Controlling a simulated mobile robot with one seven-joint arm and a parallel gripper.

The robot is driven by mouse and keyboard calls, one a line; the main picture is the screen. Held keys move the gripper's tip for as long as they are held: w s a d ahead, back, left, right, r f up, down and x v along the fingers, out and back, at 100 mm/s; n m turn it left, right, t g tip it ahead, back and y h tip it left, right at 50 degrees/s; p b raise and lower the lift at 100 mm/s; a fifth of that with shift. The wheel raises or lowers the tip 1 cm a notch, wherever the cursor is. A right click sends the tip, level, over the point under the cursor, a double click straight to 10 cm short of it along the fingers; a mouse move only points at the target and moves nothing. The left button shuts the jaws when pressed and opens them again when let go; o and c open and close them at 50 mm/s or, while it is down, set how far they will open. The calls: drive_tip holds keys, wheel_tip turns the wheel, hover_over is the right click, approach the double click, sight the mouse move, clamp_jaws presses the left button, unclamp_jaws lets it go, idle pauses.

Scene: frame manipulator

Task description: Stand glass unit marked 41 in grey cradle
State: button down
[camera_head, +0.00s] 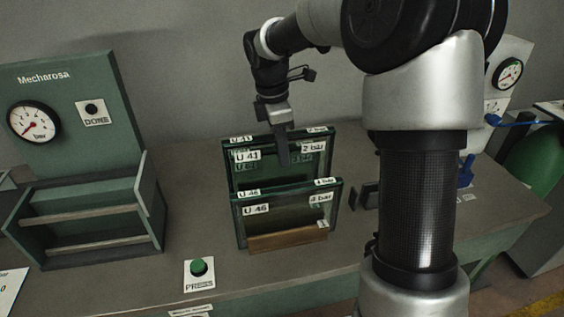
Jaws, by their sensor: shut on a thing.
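The glass unit marked U 41 (262,180) is a dark-framed upright pane in the middle of the bench, with a white tag reading 2 bar at its right. My gripper (284,155) comes down from above and is shut on its top edge. A second unit marked U 46 (285,222) stands upright just in front and covers the lower part of U 41. A wooden block (287,237) shows at the foot of U 46. An open grey-green cradle (85,250) with cross rails stands at the left and looks empty. Whether U 41 is lifted is hidden.
A green panel (75,110) with a gauge and a DONE sign stands behind the cradle. A green PRESS button (198,267) sits at the front. Small dark parts (368,196) lie right of the units, partly behind my arm. Bare bench (190,190) lies between cradle and units.

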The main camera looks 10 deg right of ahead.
drive_tip(key=shift+r, duration=0.45)
wheel_tip(320, 180, up, 12)
drive_tip(key=p, duration=1.1)
